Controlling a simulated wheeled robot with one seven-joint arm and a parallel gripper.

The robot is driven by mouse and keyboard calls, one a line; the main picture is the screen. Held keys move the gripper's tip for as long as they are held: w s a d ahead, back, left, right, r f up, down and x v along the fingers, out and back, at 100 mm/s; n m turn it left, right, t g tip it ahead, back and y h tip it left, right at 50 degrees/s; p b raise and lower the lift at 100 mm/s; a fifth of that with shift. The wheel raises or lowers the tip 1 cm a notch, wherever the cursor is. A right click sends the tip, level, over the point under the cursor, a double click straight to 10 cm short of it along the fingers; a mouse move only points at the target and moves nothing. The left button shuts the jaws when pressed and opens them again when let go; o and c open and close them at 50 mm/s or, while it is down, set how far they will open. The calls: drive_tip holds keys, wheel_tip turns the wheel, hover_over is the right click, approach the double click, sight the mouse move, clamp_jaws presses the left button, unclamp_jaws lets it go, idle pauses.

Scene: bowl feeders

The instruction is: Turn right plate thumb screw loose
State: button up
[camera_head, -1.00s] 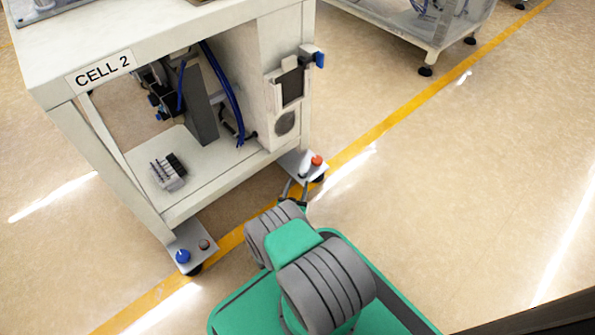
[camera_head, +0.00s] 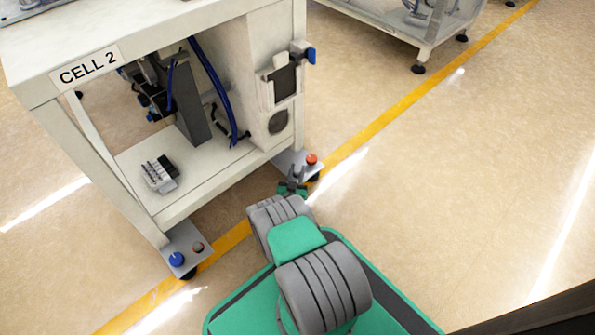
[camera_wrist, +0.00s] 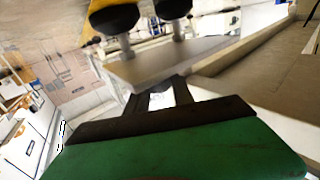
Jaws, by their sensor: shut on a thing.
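The right plate (camera_head: 286,157) sticks out at the foot of the CELL 2 stand's right front corner. A red-orange knob (camera_head: 311,159) stands on its outer end. My gripper (camera_head: 293,177) is at the plate's near edge, left of and below this knob. In the wrist view my gripper (camera_wrist: 158,92) is shut, its dark fingers reaching the edge of the grey plate (camera_wrist: 170,63). What it is shut on, the thumb screw by its place, is mostly hidden by the fingers.
The CELL 2 stand (camera_head: 90,140) rises just beyond my gripper. A left plate (camera_head: 190,243) carries a blue knob (camera_head: 176,259) and a small dull red knob (camera_head: 198,247). A yellow floor line (camera_head: 375,128) runs past the stand. Floor on the right is clear.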

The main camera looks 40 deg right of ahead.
clamp_jaws()
drive_tip(key=shift+d+t, duration=0.1)
drive_tip(key=shift+t, duration=0.2)
drive_tip(key=shift+n+y, duration=0.4)
drive_tip(key=shift+n, duration=0.1)
drive_tip(key=shift+d+f+n+t+y, duration=0.1)
drive_tip(key=shift+f+n+t+y, duration=0.05)
drive_tip(key=shift+n+t+y, duration=0.7)
drive_tip(key=shift+a+t+y, duration=0.2)
drive_tip(key=shift+t+y, duration=0.25)
drive_tip(key=shift+t, duration=0.1)
drive_tip(key=o, duration=0.6)
unclamp_jaws()
